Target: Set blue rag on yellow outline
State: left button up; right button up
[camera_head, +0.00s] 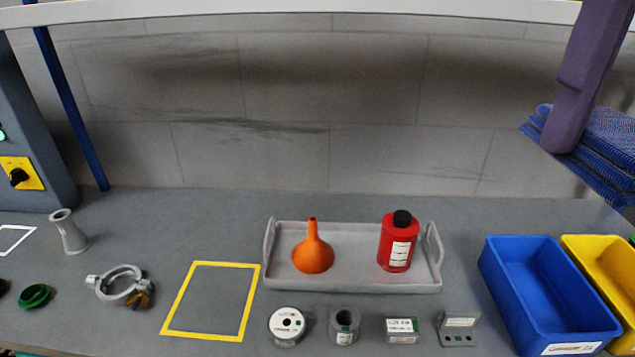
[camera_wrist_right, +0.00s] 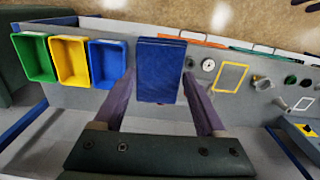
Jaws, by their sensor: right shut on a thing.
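The blue rag (camera_head: 605,140) is a folded, layered stack at the upper right of the head view, held up above the bench. My right gripper (camera_head: 563,143) is shut on it, with one purple finger showing against its side. In the right wrist view the rag (camera_wrist_right: 161,70) is a flat blue rectangle between the two purple fingers. The yellow outline (camera_head: 226,264) is an empty rectangle on the grey bench, left of the tray and well to the left of the rag. It also shows in the right wrist view (camera_wrist_right: 232,64). My left gripper is not in view.
A grey tray (camera_head: 350,285) holds an orange funnel (camera_head: 313,252) and a red bottle (camera_head: 398,245). Several small parts stand in front of it. A blue bin (camera_head: 545,290) and yellow bin (camera_head: 605,265) are at right. A clamp ring (camera_head: 120,285) lies left of the outline. A shelf edge (camera_head: 300,14) crosses above.

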aim_at(216, 298)
jog(key=i+j+u, duration=0.1)
jog(key=j, duration=0.3)
jog(key=i+j+u, duration=0.1)
jog(key=j, duration=0.3)
jog(key=i+j, duration=0.15)
jog(key=j, duration=0.2)
jog(key=i+j+u, duration=0.15)
jog(key=j, duration=0.25)
